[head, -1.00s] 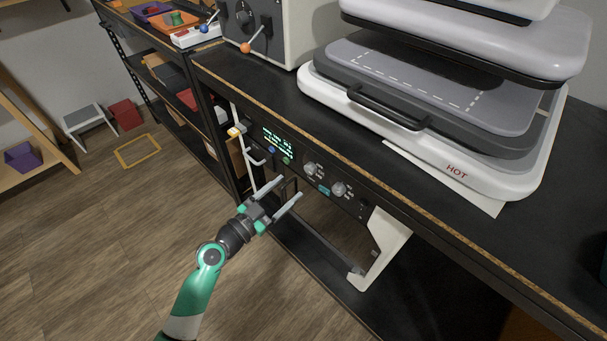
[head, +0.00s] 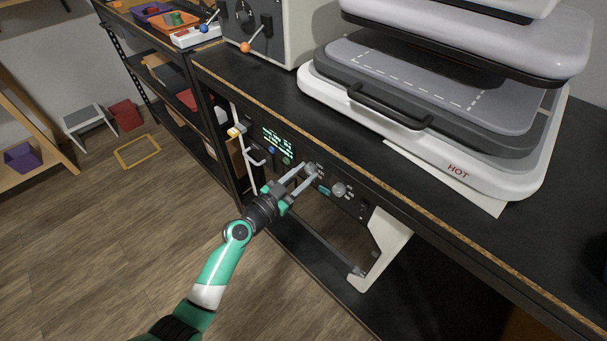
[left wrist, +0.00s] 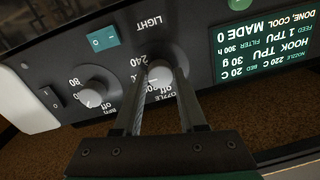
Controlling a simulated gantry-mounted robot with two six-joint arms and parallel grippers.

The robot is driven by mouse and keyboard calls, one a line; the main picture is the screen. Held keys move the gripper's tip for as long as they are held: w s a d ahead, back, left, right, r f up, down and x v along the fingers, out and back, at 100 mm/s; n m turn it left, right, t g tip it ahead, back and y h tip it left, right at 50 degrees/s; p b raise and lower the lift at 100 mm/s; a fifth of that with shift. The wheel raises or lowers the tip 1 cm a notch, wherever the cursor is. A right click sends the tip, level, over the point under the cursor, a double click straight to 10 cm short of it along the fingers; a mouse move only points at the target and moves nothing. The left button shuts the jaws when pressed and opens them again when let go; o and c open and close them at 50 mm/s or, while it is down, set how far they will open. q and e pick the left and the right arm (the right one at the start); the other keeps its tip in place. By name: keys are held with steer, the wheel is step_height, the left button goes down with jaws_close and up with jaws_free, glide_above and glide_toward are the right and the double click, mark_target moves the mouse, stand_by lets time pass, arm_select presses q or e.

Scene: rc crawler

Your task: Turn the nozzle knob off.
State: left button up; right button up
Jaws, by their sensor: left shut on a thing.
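The nozzle knob (head: 310,167) is a round grey knob on the dark front panel under the bench top. In the left wrist view, which shows the panel upside down, the nozzle knob (left wrist: 160,73) sits between my two fingers, with "240" and "off" printed beside it. My left gripper (head: 311,171) is shut on it, one finger on each side. The fingers hide part of the knob and its label, and I cannot tell where its pointer stands. My right gripper is not in view.
The bed knob (left wrist: 96,92) and teal light switch (left wrist: 103,37) are close beside the nozzle knob. A lit display (head: 278,141) is on the panel.

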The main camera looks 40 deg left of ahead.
arm_select(q)
jaws_close()
steer(key=shift+n, duration=0.4)
steer(key=n, duration=0.7)
steer(key=shift+r+p, duration=0.1)
steer(key=shift+p, duration=0.3)
steer(key=n, duration=0.2)
steer(key=n+p, duration=0.1)
steer(key=n, duration=0.2)
steer(key=shift+n+g+h, duration=0.3)
steer(key=n, duration=0.3)
steer(key=shift+n+p, duration=0.3)
steer(key=shift+n, duration=0.1)
